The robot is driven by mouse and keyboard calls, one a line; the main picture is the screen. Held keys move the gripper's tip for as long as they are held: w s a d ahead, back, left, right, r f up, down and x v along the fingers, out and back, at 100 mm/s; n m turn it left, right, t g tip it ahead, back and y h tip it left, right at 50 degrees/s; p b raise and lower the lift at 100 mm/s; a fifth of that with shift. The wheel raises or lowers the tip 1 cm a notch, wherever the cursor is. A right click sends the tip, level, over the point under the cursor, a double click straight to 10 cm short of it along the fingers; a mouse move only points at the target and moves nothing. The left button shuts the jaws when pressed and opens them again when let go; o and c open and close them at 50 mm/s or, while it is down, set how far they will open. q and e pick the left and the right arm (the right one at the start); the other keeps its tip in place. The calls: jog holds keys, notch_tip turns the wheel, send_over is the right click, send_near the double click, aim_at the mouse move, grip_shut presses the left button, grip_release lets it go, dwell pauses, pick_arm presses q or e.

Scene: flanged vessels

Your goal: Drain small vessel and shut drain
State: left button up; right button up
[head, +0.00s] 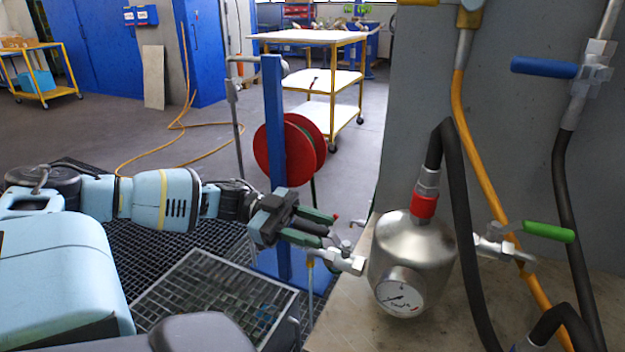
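The small vessel (425,248) is a shiny steel cylinder standing upright on a pale bench top at the right of centre. A round pressure gauge (400,297) is on its front, and a red collar joins a black hose at its top. The drain valve (342,260) sticks out of its left side, with a thin downward outlet at its left end. My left gripper (329,231) reaches in from the left, just above and beside this valve. Its fingers look apart, with nothing clearly between them. The drain handle is partly hidden, so its position is unclear. My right gripper is out of view.
A green-handled valve (548,232) is on the vessel's right side. A blue-handled valve (545,68) sits on a pipe at upper right. Black hoses and an orange hose (478,150) hang close by. A blue post (275,130) with a red reel stands behind my gripper.

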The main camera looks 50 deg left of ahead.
pick_arm(q)
jog(key=shift+s+a, duration=0.1)
jog(key=shift+a, duration=0.2)
jog(key=p+v, duration=0.3)
jog(key=v, duration=0.4)
dwell(6.6)
